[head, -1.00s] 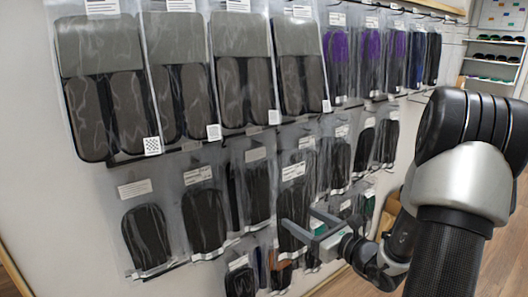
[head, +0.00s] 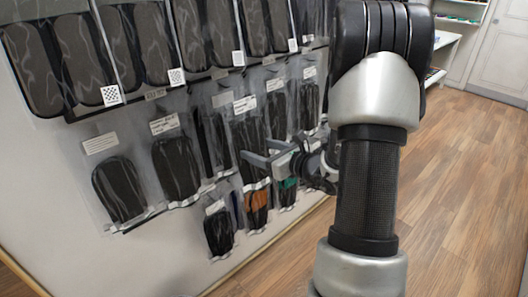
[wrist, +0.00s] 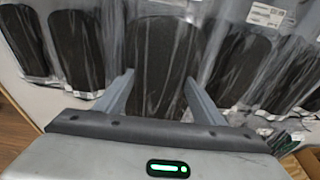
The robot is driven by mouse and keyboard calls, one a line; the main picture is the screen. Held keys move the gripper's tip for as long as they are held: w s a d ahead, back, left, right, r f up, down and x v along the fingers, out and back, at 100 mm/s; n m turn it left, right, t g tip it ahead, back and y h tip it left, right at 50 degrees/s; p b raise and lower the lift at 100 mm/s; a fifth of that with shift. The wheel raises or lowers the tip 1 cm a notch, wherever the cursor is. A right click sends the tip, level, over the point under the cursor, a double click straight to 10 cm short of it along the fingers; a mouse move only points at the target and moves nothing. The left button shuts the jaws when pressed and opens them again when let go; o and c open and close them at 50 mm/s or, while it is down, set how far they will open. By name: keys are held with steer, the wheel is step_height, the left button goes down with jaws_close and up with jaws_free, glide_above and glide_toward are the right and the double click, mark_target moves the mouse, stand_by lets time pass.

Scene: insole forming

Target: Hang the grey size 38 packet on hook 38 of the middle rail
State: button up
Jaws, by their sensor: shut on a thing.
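My gripper (head: 258,153) is in front of the lower part of the packet wall. Its two fingers stand on either side of a clear packet with a dark insole (wrist: 160,48), and it is shut on this packet. In the head view the held packet (head: 250,130) hangs upright with a white label at its top, in front of or among the middle-row packets. The label print is too small to read. The middle rail's hook for size 38 cannot be made out behind the packets.
Middle-row packets hang to the left (head: 118,190) and right (head: 308,103) of the gripper. Larger packets (head: 75,60) hang above. Lower packets, one with an orange item (head: 257,200), hang close below. Wooden floor (head: 460,190) lies open at right.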

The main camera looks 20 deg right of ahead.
steer(key=b+x, duration=0.1)
steer(key=x, duration=0.7)
steer(key=shift+w+r, duration=0.25)
stand_by(0.5)
steer(key=shift+a, duration=0.1)
stand_by(0.5)
steer(key=o, duration=1.2)
steer(key=shift+c, duration=0.2)
